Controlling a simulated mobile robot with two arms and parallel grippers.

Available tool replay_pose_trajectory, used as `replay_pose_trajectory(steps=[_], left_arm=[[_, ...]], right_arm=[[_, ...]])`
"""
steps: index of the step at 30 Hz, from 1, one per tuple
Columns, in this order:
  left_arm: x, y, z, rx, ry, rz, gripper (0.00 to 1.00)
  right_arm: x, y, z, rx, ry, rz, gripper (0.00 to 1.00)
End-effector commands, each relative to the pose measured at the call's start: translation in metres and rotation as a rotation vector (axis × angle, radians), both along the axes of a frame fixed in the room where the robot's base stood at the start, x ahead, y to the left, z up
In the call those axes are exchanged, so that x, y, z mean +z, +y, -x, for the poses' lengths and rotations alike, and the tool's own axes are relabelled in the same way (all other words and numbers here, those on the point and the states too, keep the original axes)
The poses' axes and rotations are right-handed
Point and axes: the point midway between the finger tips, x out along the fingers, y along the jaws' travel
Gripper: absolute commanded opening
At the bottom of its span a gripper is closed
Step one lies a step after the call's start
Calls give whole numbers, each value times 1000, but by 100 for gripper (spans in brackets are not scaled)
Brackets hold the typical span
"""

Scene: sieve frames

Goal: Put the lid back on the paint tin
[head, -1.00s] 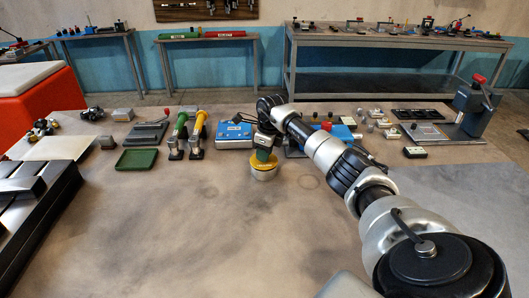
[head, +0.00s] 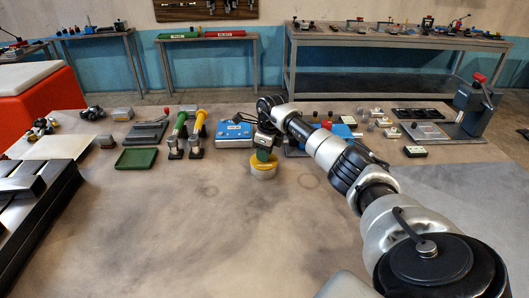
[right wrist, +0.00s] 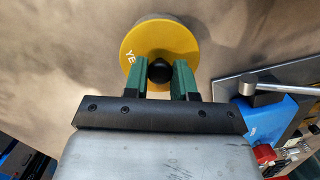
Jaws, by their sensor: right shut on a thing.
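The yellow lid (head: 264,163) sits level at the top of the pale paint tin (head: 263,174) on the bench, in the middle of the head view. Whether it is fully seated or slightly raised I cannot tell. My right gripper (head: 264,153) is above it, with its green fingers shut on the lid's dark knob. In the right wrist view, the lid (right wrist: 165,40) fills the space past the fingers and its round black knob (right wrist: 159,71) is between the fingertips of my right gripper (right wrist: 159,74). My left gripper is not in view.
A blue box (head: 234,134), yellow (head: 200,124) and green (head: 180,124) tube tools and a green tray (head: 136,159) stand left of the tin. A lever press (head: 474,112) stands at the right. The bench in front of the tin is clear.

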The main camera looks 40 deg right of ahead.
Motion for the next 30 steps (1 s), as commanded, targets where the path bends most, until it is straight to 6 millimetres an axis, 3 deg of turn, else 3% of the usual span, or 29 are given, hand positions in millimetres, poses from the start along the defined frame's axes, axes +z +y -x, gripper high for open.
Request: replay_pose_trajectory(steps=[8, 9, 14, 20, 25, 30], left_arm=[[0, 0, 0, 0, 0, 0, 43], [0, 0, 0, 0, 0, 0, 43], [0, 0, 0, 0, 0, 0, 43], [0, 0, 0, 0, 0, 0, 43], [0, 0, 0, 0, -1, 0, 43], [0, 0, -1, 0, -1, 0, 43]], right_arm=[[0, 0, 0, 0, -1, 0, 3], [0, 0, 0, 0, -1, 0, 30], [0, 0, 0, 1, -1, -1, 55], [0, 0, 0, 1, -1, -1, 56], [0, 1, 0, 1, -1, -1, 81], [0, 1, 0, 1, -1, -1, 81]])
